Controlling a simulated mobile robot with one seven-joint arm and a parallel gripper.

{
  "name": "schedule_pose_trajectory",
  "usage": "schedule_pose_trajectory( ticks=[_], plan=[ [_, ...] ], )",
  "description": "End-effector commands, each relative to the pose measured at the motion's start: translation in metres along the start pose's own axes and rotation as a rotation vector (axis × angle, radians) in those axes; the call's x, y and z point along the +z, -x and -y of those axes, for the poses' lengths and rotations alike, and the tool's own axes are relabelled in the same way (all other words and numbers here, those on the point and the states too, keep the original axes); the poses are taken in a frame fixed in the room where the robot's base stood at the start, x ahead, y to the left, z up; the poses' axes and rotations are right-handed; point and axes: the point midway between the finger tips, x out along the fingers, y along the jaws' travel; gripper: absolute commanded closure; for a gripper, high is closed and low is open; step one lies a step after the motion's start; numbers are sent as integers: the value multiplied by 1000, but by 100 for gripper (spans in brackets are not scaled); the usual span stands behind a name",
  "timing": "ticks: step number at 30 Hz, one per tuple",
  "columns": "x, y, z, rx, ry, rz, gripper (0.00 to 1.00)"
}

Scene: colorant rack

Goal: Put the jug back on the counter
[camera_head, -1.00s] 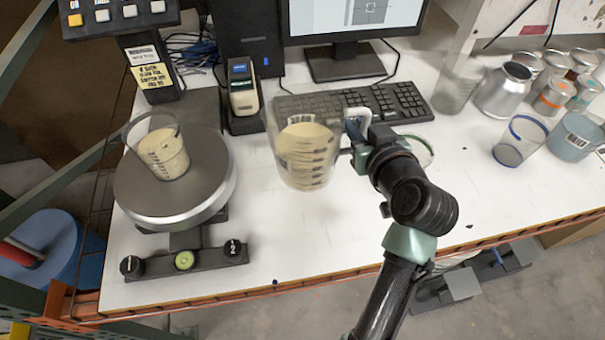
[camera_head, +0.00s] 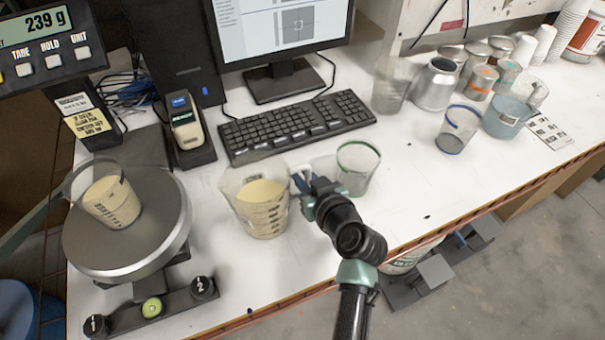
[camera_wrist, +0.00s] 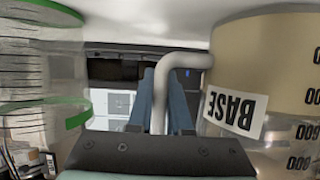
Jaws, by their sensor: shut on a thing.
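The jug (camera_head: 262,208) is clear, graduated and partly filled with cream-coloured liquid. It is upright over the white counter (camera_head: 330,245), right of the scale; I cannot tell whether its base touches the counter. My gripper (camera_head: 303,184) is shut on the jug's white handle, to the right of its body. In the wrist view the jug (camera_wrist: 262,75), with its BASE label, fills the right side, and the handle (camera_wrist: 165,90) runs between the blue fingers (camera_wrist: 168,100).
A green-rimmed clear cup (camera_head: 357,170) stands close right of my gripper. The scale (camera_head: 165,225) at left bears another cup of cream liquid (camera_head: 112,203). A keyboard (camera_head: 297,125) lies behind. Cans and cups, including a blue-rimmed one (camera_head: 459,130), stand at back right. The front counter is clear.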

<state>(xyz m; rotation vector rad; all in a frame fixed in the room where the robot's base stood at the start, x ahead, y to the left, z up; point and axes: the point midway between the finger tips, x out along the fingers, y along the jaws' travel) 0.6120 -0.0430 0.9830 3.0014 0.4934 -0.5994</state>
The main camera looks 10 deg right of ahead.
Motion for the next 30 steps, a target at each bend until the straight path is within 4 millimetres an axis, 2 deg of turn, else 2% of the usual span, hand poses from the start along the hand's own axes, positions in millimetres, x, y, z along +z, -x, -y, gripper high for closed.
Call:
schedule_pose_trajectory(
  ticks=[6,7,11,23,26,30],
  plan=[
    [0,-1,0,1,-1,-7,100],
    [1,-1,0,0,1,0,78],
    [1,-1,0,0,1,0,54],
    [-1,2,0,0,0,0,53],
    [0,13,-1,2,0,-2,53],
    [0,37,-1,3,0,-1,53]
  ],
)
